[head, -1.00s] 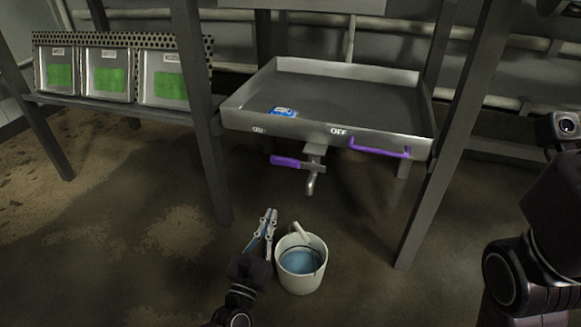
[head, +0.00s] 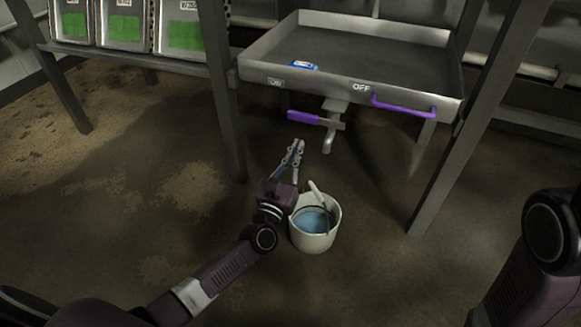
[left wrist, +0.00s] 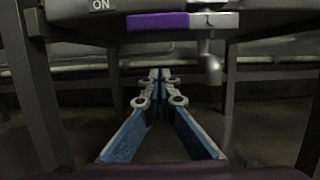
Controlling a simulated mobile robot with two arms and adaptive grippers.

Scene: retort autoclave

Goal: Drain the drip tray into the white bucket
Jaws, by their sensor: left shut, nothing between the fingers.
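The metal drip tray (head: 375,63) stands on a frame at the upper middle of the head view. A purple valve lever (head: 304,117) points left beneath it, toward the ON label (head: 276,82), beside the spout (head: 328,143). The lever also shows in the left wrist view (left wrist: 157,21). The white bucket (head: 313,239) stands on the floor in front of the spout, with blue liquid inside. My left gripper (head: 296,146) is shut and empty, just below the lever and apart from it. My right gripper is out of view; part of my right arm shows at lower right.
A purple handle (head: 404,106) runs along the tray front near the OFF label (head: 361,88). A blue-and-white object (head: 302,65) lies in the tray. Metal legs (head: 220,90) flank the space below. Boxes with green panels (head: 186,35) stand on the left shelf.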

